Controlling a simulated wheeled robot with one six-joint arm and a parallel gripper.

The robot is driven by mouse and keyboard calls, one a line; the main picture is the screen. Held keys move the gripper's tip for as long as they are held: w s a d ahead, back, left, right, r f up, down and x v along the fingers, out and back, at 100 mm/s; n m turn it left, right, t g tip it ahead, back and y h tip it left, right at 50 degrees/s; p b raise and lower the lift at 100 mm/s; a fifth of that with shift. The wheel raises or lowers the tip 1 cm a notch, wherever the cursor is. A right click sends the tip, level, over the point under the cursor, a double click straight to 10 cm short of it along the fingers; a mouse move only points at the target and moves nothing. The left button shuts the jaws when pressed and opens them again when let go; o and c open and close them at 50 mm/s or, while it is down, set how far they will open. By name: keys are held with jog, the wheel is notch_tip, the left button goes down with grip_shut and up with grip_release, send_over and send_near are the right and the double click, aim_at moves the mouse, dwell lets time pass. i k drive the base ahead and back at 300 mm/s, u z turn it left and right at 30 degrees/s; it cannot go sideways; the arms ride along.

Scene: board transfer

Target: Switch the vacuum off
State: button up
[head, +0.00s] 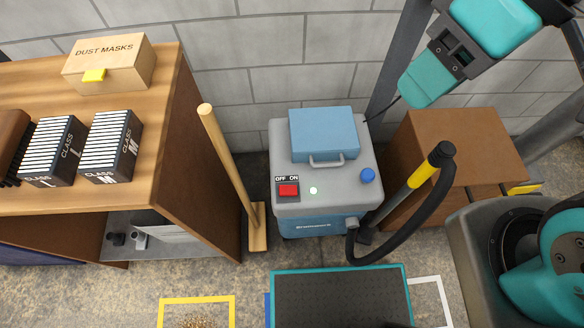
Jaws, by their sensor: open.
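The vacuum (372,160) is a grey and blue box standing on the floor against the block wall. A red rocker switch (288,190) sits at the front left of its top, under a dark label (287,179) reading OFF on the left and ON on the right. I cannot tell which side of the rocker is pressed. A small pale green lamp (313,190) beside it looks lit. Teal and dark parts of my arm show at the upper right, behind and above the vacuum. I see no jaws, and nothing covers the switch.
A blue knob (367,175) and a blue lid with a handle (323,134) are on the vacuum. Its black hose (420,226) curves at the right, near a brown box (460,135). A wooden handle (222,150) leans at the left beside the shelf (165,60). A dark mat (340,300) lies in front.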

aim_at(285, 191)
jog(key=k, duration=1.15)
jog(key=z, duration=0.25)
jog(key=i, duration=0.8)
jog(key=u, duration=0.4)
